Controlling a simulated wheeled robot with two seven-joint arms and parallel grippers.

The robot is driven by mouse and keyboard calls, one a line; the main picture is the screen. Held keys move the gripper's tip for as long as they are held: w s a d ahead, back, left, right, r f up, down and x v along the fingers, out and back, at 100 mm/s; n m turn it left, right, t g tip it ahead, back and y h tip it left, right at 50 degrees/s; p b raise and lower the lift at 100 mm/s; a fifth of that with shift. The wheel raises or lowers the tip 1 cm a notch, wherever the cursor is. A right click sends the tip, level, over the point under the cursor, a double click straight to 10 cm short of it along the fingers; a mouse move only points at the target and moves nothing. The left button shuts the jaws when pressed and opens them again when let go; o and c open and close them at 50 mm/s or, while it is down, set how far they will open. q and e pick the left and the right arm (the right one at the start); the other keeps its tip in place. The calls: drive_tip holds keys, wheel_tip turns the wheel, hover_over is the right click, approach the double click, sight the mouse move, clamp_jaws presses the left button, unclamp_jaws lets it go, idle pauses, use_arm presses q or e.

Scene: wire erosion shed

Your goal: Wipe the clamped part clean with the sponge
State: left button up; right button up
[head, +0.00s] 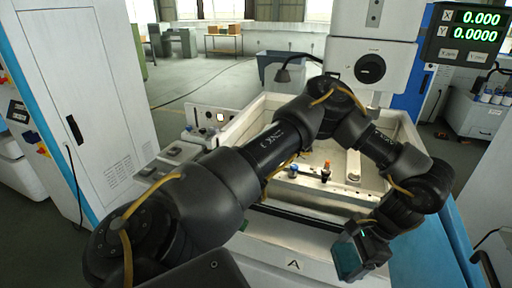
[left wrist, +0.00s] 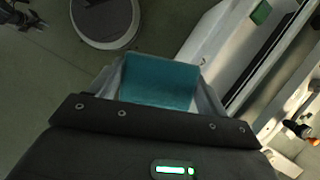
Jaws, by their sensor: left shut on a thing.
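My left arm reaches across the head view from the lower left. Its gripper (head: 362,252) hangs in front of the machine, at the lower right. It is shut on a teal sponge (head: 346,262). The left wrist view shows the sponge (left wrist: 160,82) as a flat block between the two fingers. The sponge is apart from the machine tank and touches nothing else that I can see. The clamped part cannot be told for sure. A pale bar (head: 353,166) lies in the tank, partly framed by my arm. My right gripper is out of view.
The open machine tank (head: 235,130) has raised pale walls. Inside stand small fittings with orange (head: 326,167) and blue (head: 293,171) tops. The machine head (head: 370,68) overhangs the back. A tall white cabinet (head: 75,90) stands at left. Open floor shows behind.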

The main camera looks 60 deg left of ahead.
sight(341, 264)
use_arm(q)
drive_tip(key=r+n, duration=0.1)
drive_tip(key=a+r+n+h+b, duration=0.1)
drive_tip(key=shift+r+n, duration=0.15)
drive_tip(key=shift+n, duration=0.15)
drive_tip(key=shift+s+a+r+n+g+h+b, duration=0.1)
drive_tip(key=shift+s+n+g+h+b, duration=0.1)
drive_tip(key=shift+n+b, duration=0.3)
drive_tip(key=shift+s+a+r+n+g+h+b, duration=0.1)
drive_tip(key=shift+n+h+b, duration=0.1)
drive_tip(key=shift+n+b, duration=0.3)
drive_tip(key=shift+n+h, duration=0.3)
drive_tip(key=shift+n, duration=0.6)
drive_tip(key=f+b, duration=0.3)
drive_tip(key=b, duration=0.2)
drive_tip(key=d+f+b, duration=0.1)
drive_tip(key=f+b, duration=0.1)
drive_tip(key=b, duration=0.1)
drive_tip(key=shift+s+f, duration=0.25)
drive_tip(key=shift+f, duration=0.05)
drive_tip(key=shift+f+b, duration=0.35)
drive_tip(key=shift+b, duration=0.35)
drive_tip(key=shift+s, duration=0.15)
